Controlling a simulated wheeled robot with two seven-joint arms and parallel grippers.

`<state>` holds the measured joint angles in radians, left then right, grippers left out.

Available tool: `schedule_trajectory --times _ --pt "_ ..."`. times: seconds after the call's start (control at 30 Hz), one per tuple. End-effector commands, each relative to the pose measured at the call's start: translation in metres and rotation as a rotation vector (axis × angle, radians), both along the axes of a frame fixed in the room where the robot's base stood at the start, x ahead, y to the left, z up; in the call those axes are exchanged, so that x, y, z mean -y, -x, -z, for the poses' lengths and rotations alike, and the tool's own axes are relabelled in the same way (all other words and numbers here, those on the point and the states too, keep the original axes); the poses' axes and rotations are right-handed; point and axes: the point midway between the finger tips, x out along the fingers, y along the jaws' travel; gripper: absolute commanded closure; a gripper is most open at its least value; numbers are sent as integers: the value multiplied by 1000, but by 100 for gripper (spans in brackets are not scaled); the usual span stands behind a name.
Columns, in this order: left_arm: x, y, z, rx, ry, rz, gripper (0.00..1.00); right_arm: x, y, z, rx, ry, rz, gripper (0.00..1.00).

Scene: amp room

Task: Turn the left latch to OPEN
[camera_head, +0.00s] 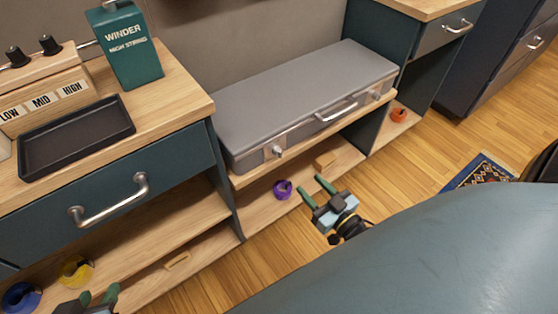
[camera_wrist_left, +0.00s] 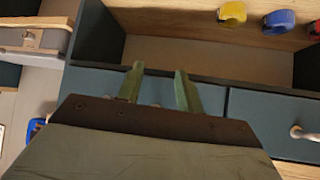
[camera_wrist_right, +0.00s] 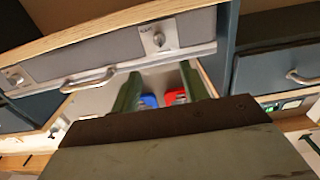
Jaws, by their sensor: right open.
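A long grey case (camera_head: 300,100) lies on a wooden shelf, with a carrying handle (camera_head: 337,111) on its front. The left latch (camera_head: 276,151) is a small metal knob on a plate near the front's left end. The right latch (camera_head: 377,95) is at the other end. In the right wrist view the left latch (camera_wrist_right: 158,38) sits beyond the fingertips, beside a label too small to read. My right gripper (camera_head: 318,188) is open and empty, in front of and below the case, apart from it. My left gripper (camera_wrist_left: 158,82) is open and empty, before the left cabinet, low at the picture's edge.
The left cabinet has a drawer handle (camera_head: 108,200), a black tray (camera_head: 75,137) and a green winder box (camera_head: 127,45) on top. A purple tape roll (camera_head: 283,190) lies on the low shelf under the case. The shelf edge (camera_head: 320,138) juts out below the case front.

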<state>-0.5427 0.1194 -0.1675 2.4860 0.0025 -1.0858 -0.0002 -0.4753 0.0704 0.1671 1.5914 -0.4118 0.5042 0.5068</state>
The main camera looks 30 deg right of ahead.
Motion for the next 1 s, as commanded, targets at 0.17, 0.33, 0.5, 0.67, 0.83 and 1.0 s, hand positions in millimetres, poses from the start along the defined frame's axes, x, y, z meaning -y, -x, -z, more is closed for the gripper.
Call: schedule_trajectory --times 0.17,0.33,0.5,0.67,0.83,1.0 --pt "7 -12 -12 98 25 9 64 -1 -16 -1 6 1 -1 55" --pt "16 -29 -34 258 66 23 64 -3 -39 0 4 1 0 55" --pt "25 -41 -59 422 112 36 64 -5 -62 0 3 2 -1 55" --pt "32 -48 -84 576 155 47 64 -6 -82 0 3 2 0 55" --pt "38 -50 -111 736 203 58 64 -8 -102 1 2 1 0 55" --pt "42 -48 -135 875 245 65 64 -9 -119 1 1 2 0 55"
